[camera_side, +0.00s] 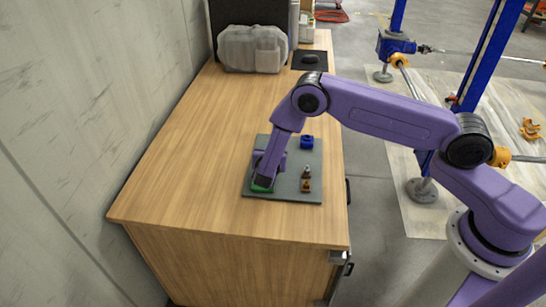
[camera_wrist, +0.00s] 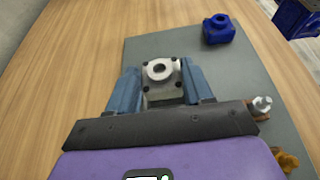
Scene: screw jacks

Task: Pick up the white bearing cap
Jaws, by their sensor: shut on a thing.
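The white bearing cap (camera_wrist: 153,82) shows in the wrist view as a pale squarish block with a round raised boss, a hole in it and dark bolt heads at its corners. My gripper (camera_wrist: 158,74) is shut on it, one blue finger on each side. In the side view my gripper (camera_side: 263,182) points down, low over the near left part of the grey mat (camera_side: 285,196). The cap cannot be made out there. I cannot tell whether it is clear of the mat.
A blue block (camera_side: 307,142) sits at the mat's far side. A small dark part (camera_side: 306,173) and an orange part (camera_side: 305,186) stand right of my gripper. A green edge (camera_side: 262,189) shows under the gripper.

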